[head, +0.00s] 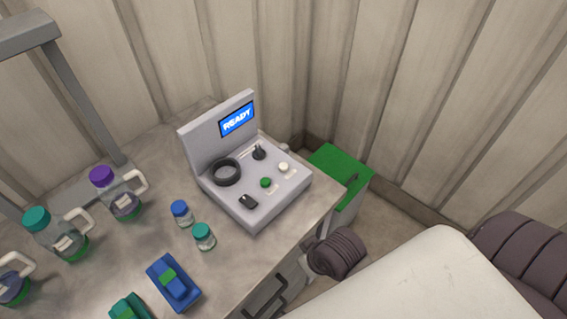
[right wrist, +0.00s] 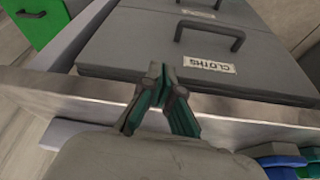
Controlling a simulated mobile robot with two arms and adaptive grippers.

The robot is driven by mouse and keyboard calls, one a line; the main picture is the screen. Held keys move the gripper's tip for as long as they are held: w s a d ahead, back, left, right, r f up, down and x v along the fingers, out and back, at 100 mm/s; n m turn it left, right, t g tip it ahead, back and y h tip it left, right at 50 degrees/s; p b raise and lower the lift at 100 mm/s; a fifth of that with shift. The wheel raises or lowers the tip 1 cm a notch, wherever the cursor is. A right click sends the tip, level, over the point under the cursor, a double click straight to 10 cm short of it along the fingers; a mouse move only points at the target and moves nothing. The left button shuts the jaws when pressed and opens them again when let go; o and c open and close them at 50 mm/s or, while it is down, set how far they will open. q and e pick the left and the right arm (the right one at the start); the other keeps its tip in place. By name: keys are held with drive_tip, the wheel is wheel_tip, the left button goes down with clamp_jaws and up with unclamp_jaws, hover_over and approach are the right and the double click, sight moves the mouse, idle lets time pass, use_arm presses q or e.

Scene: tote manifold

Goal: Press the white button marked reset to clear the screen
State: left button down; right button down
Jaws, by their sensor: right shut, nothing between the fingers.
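A grey control panel (head: 256,204) stands on the worktop in the middle of the head view. Its upright back carries a blue screen (head: 237,121) reading READY. A small white button (head: 283,167) sits on the panel's right side, next to a green button (head: 265,183); the labels are too small to read. A black ring (head: 226,171), a black knob (head: 259,152) and a dark switch (head: 248,201) are also on it. My right gripper (right wrist: 167,85) shows in the right wrist view, shut and empty, by the worktop edge and the drawers. My left gripper is out of view.
Jugs (head: 122,199) and small bottles (head: 204,237) stand on the worktop left of the panel, with a blue item (head: 173,283) in front. Grey drawers (right wrist: 203,55), one labelled CLOTHS, are below. Walls close in behind.

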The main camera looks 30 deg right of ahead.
drive_tip(key=w+r, duration=0.2)
drive_tip(key=r, duration=0.1)
drive_tip(key=w+a+r+t+y, duration=0.1)
drive_tip(key=w+r, duration=0.2)
drive_tip(key=w+a+r+t+y, duration=0.1)
drive_tip(key=w+r, duration=0.1)
drive_tip(key=w, duration=0.1)
drive_tip(key=shift+a+r, duration=0.2)
drive_tip(key=shift+r, duration=0.2)
drive_tip(key=shift+m+t+y, duration=0.4)
drive_tip(key=w+r, duration=0.1)
drive_tip(key=w, duration=0.1)
drive_tip(key=w+r, duration=0.1)
drive_tip(key=w, duration=0.2)
drive_tip(key=shift+w+d+r, duration=0.3)
drive_tip(key=shift+d+r, duration=0.1)
drive_tip(key=w+d+r+m+t, duration=0.1)
drive_tip(key=w+d+r+m, duration=0.4)
drive_tip(key=w+d+r, duration=0.3)
drive_tip(key=shift+w+d+r, duration=0.2)
drive_tip(key=shift+w+r, duration=0.25)
drive_tip(key=shift+w, duration=0.1)
